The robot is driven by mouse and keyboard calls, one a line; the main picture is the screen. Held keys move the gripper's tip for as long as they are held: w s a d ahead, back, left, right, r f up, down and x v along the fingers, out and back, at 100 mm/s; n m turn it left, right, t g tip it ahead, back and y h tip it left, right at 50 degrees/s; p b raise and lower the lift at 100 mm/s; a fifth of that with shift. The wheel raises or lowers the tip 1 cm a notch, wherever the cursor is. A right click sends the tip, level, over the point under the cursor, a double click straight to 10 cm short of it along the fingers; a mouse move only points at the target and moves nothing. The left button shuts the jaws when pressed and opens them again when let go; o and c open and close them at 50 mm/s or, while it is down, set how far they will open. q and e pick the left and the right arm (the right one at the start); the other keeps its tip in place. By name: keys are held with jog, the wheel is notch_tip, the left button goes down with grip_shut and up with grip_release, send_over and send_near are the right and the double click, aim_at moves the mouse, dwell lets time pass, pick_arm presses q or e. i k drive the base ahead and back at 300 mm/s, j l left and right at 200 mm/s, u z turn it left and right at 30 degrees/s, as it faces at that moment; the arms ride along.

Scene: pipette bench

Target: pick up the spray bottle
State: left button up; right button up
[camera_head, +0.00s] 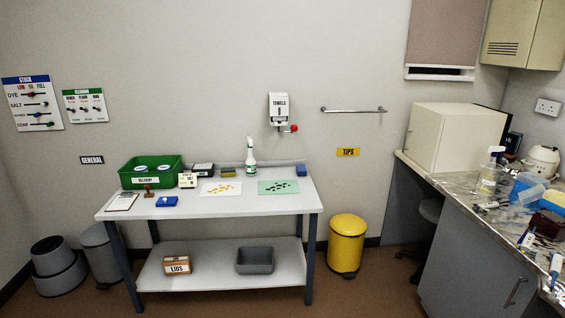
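A white spray bottle (251,156) with a green label stands upright near the back edge of the white table (217,208). A second, clear bottle (488,178) with a spray head stands on the marbled counter at the right. Neither of my grippers is in view, and nothing is holding either bottle.
A green crate (149,173), a yellow sponge (228,171), a blue block (301,170), and white and green sheets (278,188) surround the white bottle. A yellow bin (346,246) stands right of the table. The counter (447,186) is cluttered. Floor in front is partly clear.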

aim_at(251, 164)
jog(key=i+u, duration=0.15)
jog(key=i, duration=0.35)
jog(key=i+l+u, duration=0.15)
jog(key=i, duration=0.35)
jog(key=i+l+u, duration=0.2)
jog(key=i, duration=0.3)
jog(key=i+l+u, duration=0.15)
jog(key=i+u, duration=0.2)
jog(key=i+l+u, duration=0.2)
jog(key=u, duration=0.15)
jog(key=i+l+u, duration=0.25)
jog(key=u, duration=0.15)
jog(key=i+l+u, duration=0.1)
jog(key=i+l, duration=0.2)
jog(key=i+l+u, duration=0.15)
jog(key=l, duration=0.3)
jog(key=i+l+u, duration=0.1)
jog(key=i+l, duration=0.25)
